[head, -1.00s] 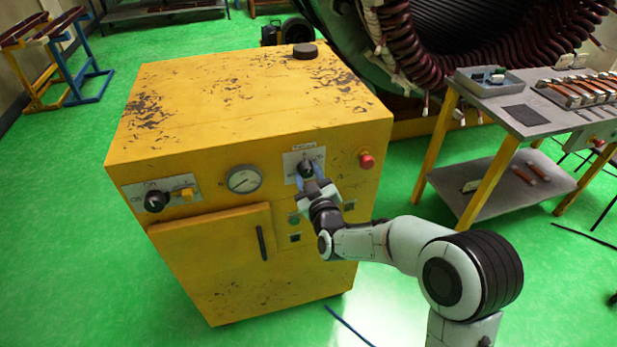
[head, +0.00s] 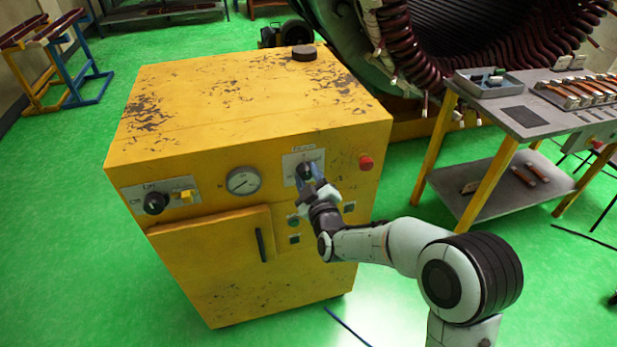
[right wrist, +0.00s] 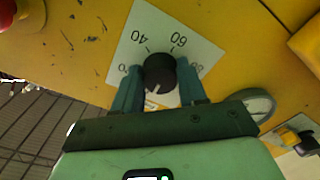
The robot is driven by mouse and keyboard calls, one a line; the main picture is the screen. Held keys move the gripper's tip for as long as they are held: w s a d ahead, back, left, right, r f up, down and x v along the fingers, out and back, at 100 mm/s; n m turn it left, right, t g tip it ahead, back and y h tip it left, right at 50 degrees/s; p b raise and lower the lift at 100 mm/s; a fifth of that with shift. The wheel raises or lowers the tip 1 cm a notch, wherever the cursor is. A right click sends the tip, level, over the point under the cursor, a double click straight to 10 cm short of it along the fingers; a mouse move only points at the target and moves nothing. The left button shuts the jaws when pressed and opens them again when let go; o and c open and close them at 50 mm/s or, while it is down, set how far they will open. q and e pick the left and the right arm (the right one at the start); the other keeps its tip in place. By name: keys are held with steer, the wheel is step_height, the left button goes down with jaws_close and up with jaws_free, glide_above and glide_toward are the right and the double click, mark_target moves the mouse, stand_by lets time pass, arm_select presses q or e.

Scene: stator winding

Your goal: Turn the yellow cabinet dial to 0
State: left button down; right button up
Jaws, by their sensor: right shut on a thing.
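The yellow cabinet (head: 250,110) stands in the middle of the head view. Its dial is a black round knob (head: 304,171) on a white scale plate (head: 290,166) on the front, and it also shows in the right wrist view (right wrist: 159,70). In that view the plate reads 40 and 60, with other numbers partly covered by the fingers. A light mark shows at the knob's lower edge; where it points is hard to tell. My right gripper (right wrist: 158,86) is shut on the knob, one finger on each side. My left gripper is out of view.
The cabinet front also has a gauge (head: 243,181), a black knob (head: 155,202), a yellow switch (head: 187,195), a red button (head: 366,162) and a door handle (head: 260,244). A work table (head: 520,128) with parts stands at the right.

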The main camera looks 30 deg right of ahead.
steer(key=o, duration=1.1)
steer(key=shift+c, duration=0.2)
steer(key=shift+s, duration=0.1)
steer(key=v, duration=1.3)
steer(key=shift+s, duration=0.2)
steer(key=shift+f, duration=0.15)
